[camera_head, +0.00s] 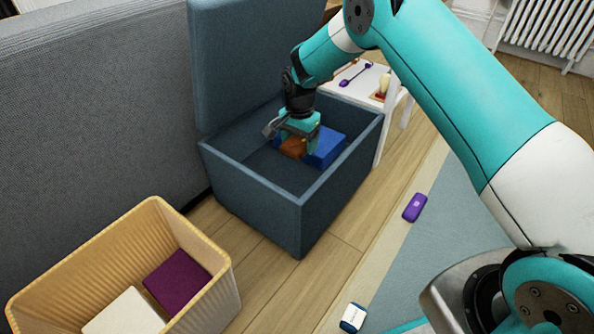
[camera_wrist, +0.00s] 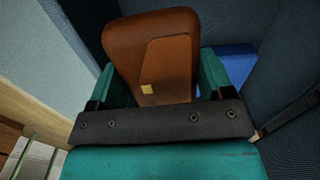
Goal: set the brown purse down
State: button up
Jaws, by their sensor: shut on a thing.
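The brown purse (camera_head: 293,147) is in my gripper (camera_head: 299,142), inside the open blue storage box (camera_head: 250,187). In the wrist view the purse (camera_wrist: 153,50) stands up between the two teal fingers of my gripper (camera_wrist: 160,80), with a small yellow clasp on its face. My gripper is shut on it. A bright blue object (camera_head: 326,148) lies in the box right beside the purse, and it also shows in the wrist view (camera_wrist: 236,62). I cannot tell whether the purse touches the box floor.
The box's raised lid (camera_head: 245,60) stands at the back. A white side table (camera_head: 345,92) with small items is behind the box. A ribbed yellow basket (camera_head: 215,290) stands at front left. A purple case (camera_head: 415,207) and a small white-and-blue item (camera_head: 353,317) lie on the floor.

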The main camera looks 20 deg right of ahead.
aim_at(296, 190)
jog(key=shift+m, duration=0.3)
jog(key=f+b, duration=0.3)
jog(key=f, duration=0.3)
jog(key=f+b, duration=0.3)
jog(key=f, duration=0.4)
jog(key=f+b, duration=0.4)
jog(key=f, duration=0.3)
jog(key=shift+w+a+f, duration=0.25)
jog(key=shift+w+a, duration=0.1)
jog(key=shift+f, duration=0.15)
jog(key=o, duration=0.9)
